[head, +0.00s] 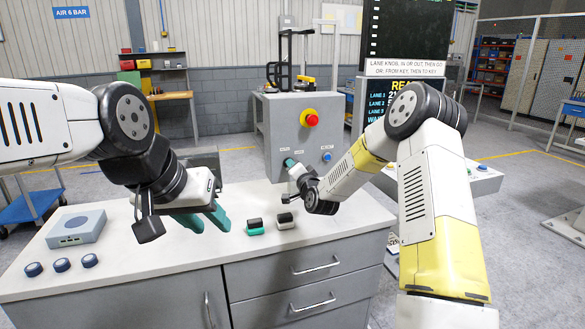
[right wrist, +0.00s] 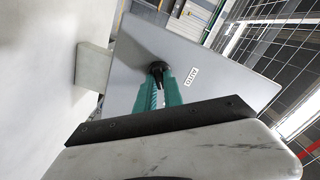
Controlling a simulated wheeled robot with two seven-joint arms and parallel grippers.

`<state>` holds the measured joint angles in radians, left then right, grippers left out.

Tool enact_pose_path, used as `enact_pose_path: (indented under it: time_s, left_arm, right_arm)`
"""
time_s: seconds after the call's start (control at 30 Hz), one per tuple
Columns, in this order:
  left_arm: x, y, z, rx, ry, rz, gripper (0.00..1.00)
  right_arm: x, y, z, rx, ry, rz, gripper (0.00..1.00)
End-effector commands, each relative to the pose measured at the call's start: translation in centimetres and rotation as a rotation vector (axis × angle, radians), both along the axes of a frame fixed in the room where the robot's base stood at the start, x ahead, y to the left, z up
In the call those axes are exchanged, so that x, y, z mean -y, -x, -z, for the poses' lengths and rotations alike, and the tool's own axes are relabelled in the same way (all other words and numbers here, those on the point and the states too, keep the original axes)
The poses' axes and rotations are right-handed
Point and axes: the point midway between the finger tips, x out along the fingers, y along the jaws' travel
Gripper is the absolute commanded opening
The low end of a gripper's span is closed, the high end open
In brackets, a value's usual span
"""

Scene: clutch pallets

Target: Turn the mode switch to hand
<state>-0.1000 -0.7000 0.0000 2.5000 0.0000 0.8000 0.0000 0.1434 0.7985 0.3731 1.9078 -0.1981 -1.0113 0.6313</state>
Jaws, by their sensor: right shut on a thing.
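The grey control box (head: 303,135) stands on the bench and carries a red emergency button on a yellow base (head: 309,118). The black mode switch (right wrist: 157,70) is on the box face in the right wrist view, with a small label reading AUTO (right wrist: 191,77) beside it. My right gripper (head: 290,163) is at the lower left of the box face. In the right wrist view its teal fingers (right wrist: 160,88) are shut on the switch; they partly hide it. No hand label is readable. My left gripper (head: 204,219) is open and empty above the bench top.
A blue button (head: 326,156) sits right of my right gripper. Small black-topped blocks, one green (head: 255,227) and one white (head: 285,221), lie on the bench. A grey-blue box (head: 76,229) and three dark blue round pieces (head: 62,265) are at the left.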

Motion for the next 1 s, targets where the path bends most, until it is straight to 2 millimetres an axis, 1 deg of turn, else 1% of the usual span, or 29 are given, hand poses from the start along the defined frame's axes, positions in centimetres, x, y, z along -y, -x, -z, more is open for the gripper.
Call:
enact_pose_path:
  time_s: [0.3,0.77,0.8,0.9,1.0]
  left_arm:
    - [0.0,0.0,0.0,0.0,0.0,0.0,0.36]
    - [0.0,0.0,0.0,0.0,0.0,0.0,0.36]
    - [0.0,0.0,0.0,0.0,0.0,0.0,0.36]
    - [0.0,0.0,0.0,0.0,0.0,0.0,0.36]
    - [0.0,0.0,0.0,0.0,0.0,0.0,0.36]
  right_arm:
    - [0.12,-0.04,0.04,-0.03,-0.092,0.002,0.0]
    - [0.11,-0.04,0.06,-0.034,-0.105,0.001,0.0]
    - [0.12,-0.03,0.06,-0.034,-0.105,0.001,0.16]
    - [0.1,-0.02,0.06,-0.034,-0.104,0.001,0.34]
    - [0.08,-0.03,0.06,-0.034,-0.104,0.001,0.34]
